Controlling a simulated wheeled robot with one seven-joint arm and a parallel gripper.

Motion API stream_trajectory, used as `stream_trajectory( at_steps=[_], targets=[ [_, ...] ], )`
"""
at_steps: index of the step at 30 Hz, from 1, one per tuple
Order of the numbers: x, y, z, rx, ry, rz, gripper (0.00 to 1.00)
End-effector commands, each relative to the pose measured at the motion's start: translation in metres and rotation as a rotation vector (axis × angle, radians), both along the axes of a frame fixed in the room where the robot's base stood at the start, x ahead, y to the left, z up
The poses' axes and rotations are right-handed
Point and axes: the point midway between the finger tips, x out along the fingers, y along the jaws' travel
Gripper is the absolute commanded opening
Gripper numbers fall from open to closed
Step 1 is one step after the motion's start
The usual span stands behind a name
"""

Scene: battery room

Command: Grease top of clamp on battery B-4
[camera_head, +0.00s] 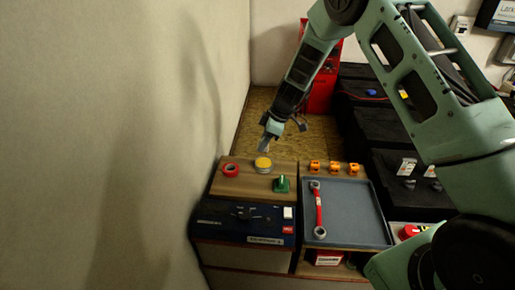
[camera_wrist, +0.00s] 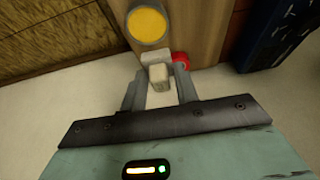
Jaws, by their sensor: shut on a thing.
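My gripper (camera_wrist: 158,92) is shut on a small pale block-like thing (camera_wrist: 158,73), perhaps an applicator; its far end is hard to make out. In the head view my gripper (camera_head: 267,138) points down, above and just behind an open round tin of yellow grease (camera_head: 263,163) on a wooden shelf top (camera_head: 246,185). The tin also shows in the wrist view (camera_wrist: 147,25), just beyond the held thing, apparently apart from it. Black batteries (camera_head: 385,130) stand at the right with pale tags and grey terminal parts (camera_head: 409,184). I cannot read which is B-4, and my arm hides part of this side.
A red tape roll (camera_head: 231,169), a green item (camera_head: 281,184) and orange pieces (camera_head: 335,168) lie on the shelf top. A red-handled wrench (camera_head: 318,208) lies in a blue-grey tray (camera_head: 358,215). A wall (camera_head: 120,130) is close at left. A red cabinet (camera_head: 322,92) stands behind.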

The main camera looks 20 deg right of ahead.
Motion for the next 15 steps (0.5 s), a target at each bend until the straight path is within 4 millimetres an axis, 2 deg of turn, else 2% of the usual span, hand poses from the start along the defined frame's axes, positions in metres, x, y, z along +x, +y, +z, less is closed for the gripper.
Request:
stream_trajectory(
  at_steps=[3,8,15],
  targets=[
    [0.007,-0.008,-0.003,-0.002,0.002,0.001,0.12],
    [0.008,-0.009,-0.011,-0.002,0.002,0.003,0.12],
    [0.007,-0.009,-0.034,-0.003,0.003,0.003,0.12]
  ],
)
